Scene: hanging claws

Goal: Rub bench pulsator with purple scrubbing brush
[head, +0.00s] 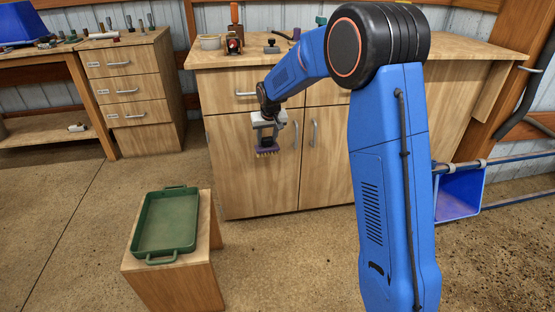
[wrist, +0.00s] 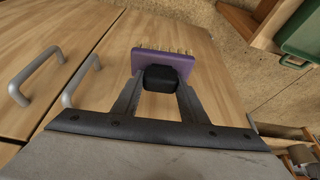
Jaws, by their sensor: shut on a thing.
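My gripper (head: 267,132) is shut on the purple scrubbing brush (head: 267,151) and holds it in the air before the wooden cabinet's doors. In the wrist view the purple brush (wrist: 164,66) has pale bristles, and my gripper's fingers (wrist: 160,88) close on its dark handle. In the head view the bristles point down. The bench pulsator cannot be told for sure; several small items stand on the bench top, among them a red and dark device (head: 233,44).
The cabinet (head: 255,190) has metal door handles close to the brush. A green tray (head: 167,220) sits on a low wooden stand at the front left. A blue bin (head: 458,195) is at the right. A drawer unit (head: 133,92) stands at the back left. Open floor lies between.

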